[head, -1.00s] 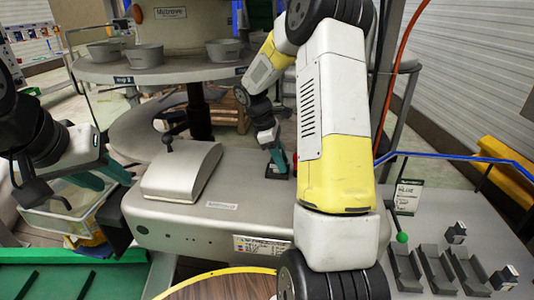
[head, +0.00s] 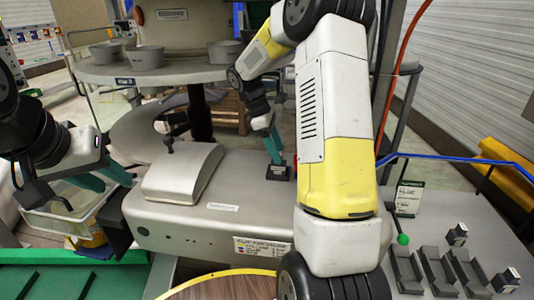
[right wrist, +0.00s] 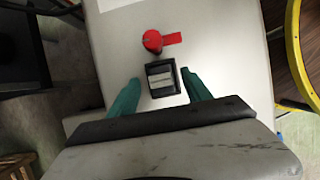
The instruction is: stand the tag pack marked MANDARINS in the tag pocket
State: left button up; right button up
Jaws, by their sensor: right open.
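The tag pocket (head: 278,172) is a small black square holder on top of the grey machine. It also shows in the right wrist view (right wrist: 150,68). Light strips of something, which looks like a tag pack (right wrist: 161,79), sit inside its black walls; I cannot read any marking. My right gripper (head: 273,148) is open above the pocket. In the right wrist view its teal fingers (right wrist: 160,94) are apart on either side of the pocket, not gripping it. My left gripper (head: 103,178) is at the left, its teal fingers apart and empty.
A red knob (right wrist: 152,41) stands close to the pocket. Black holders (head: 435,268) and small dark packs (head: 457,234) with pale faces are on the right-hand table, marking unreadable. A domed cover (head: 183,172) rises left of the pocket. A green-tipped rod (head: 402,239) stands at the right.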

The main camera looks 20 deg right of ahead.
jog(key=v, duration=0.7)
jog(key=s+a+r+m+t+y, duration=0.3)
jog(key=s+r+m, duration=0.3)
jog(key=s, duration=0.5)
jog(key=s+a+r+m+t+y, duration=0.1)
jog(key=s+a+m+t+y, duration=0.2)
jog(key=s, duration=1)
jog(key=a+m+t, duration=0.2)
jog(key=m, duration=0.1)
jog(key=shift+r, duration=0.25)
jog(key=shift+s, duration=0.1)
